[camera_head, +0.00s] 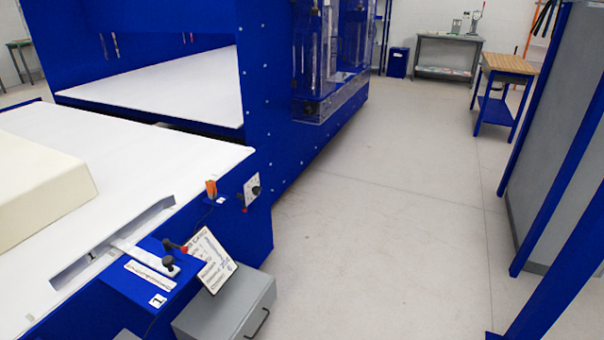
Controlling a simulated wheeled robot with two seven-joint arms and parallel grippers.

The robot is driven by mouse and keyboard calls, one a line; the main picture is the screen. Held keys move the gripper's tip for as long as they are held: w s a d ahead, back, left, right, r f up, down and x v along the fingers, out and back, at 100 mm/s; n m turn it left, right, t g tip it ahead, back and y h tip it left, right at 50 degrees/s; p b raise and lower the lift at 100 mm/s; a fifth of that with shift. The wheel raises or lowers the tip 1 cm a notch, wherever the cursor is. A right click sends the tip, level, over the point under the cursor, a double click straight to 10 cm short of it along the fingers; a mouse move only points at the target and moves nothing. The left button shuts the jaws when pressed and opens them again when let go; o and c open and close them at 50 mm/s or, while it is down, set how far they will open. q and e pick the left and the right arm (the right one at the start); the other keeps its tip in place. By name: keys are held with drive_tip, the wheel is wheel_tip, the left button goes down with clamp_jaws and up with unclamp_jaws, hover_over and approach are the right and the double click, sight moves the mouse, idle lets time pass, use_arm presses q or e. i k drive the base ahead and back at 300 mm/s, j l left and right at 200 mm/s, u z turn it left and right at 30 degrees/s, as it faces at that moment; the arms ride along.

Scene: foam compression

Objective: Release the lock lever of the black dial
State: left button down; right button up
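A small white plate with a dark round dial (255,190) is on the blue side panel at the end of the white table. It is too small to make out a lock lever on it. A small dark piece with a reddish tip (244,209) shows just below its left side. On the blue bracket at the table's near edge are a short lever with a red knob (183,249) and a black knob (168,263). I cannot tell which of these is the lock lever. Neither of my grippers is in view.
A cream foam block (45,190) lies on the white table (120,150). An orange piece (211,188) stands at the table's edge. A sign (212,262) leans by a grey drawer box (235,305). The floor (400,230) to the right is clear up to a grey, blue-framed panel (545,170).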

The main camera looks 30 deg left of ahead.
sight(240, 196)
drive_tip(key=i+u, duration=0.2)
drive_tip(key=i, duration=0.3)
drive_tip(key=i+l+u, duration=0.2)
drive_tip(key=i, duration=0.3)
drive_tip(key=i+l+u, duration=0.25)
drive_tip(key=i, duration=0.25)
drive_tip(key=i+l+u, duration=0.2)
drive_tip(key=i, duration=0.3)
drive_tip(key=i+l+u, duration=0.55)
drive_tip(key=l, duration=0.3)
drive_tip(key=i, duration=0.1)
